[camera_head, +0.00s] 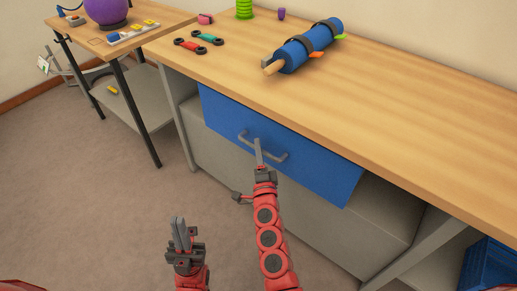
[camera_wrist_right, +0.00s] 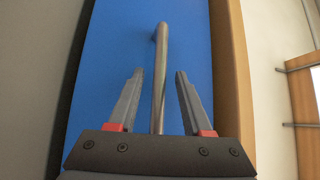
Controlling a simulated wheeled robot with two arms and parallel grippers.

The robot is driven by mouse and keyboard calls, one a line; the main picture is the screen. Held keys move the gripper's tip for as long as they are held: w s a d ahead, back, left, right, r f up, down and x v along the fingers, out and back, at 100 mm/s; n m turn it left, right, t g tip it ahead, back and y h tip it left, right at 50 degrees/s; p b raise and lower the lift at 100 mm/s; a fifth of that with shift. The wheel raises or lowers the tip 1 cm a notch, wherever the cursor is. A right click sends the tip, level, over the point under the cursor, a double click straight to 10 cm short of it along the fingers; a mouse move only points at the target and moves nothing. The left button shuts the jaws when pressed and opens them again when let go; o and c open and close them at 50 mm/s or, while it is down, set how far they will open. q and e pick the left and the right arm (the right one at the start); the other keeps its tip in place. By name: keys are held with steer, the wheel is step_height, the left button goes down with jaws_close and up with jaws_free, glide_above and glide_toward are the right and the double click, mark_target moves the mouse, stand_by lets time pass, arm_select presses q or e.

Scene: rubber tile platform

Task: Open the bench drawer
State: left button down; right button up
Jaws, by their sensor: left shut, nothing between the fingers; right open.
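The bench drawer has a blue front (camera_head: 315,165) under the wooden bench top and looks closed. Its grey bar handle (camera_head: 280,156) sticks out from the front. My right gripper (camera_head: 257,143) is at the handle. In the right wrist view the open fingers of my right gripper (camera_wrist_right: 159,72) lie one on each side of the handle bar (camera_wrist_right: 160,50), with a gap on both sides; depth is hard to tell. My left gripper (camera_head: 180,222) is shut and empty, low and to the left, well away from the drawer.
A side table (camera_head: 130,42) with a purple ball (camera_head: 106,10) stands left. A blue crate (camera_head: 490,265) is lower right. Floor before the drawer is clear.

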steer(key=shift+w, duration=0.5)
jaws_close()
stand_by(1.2)
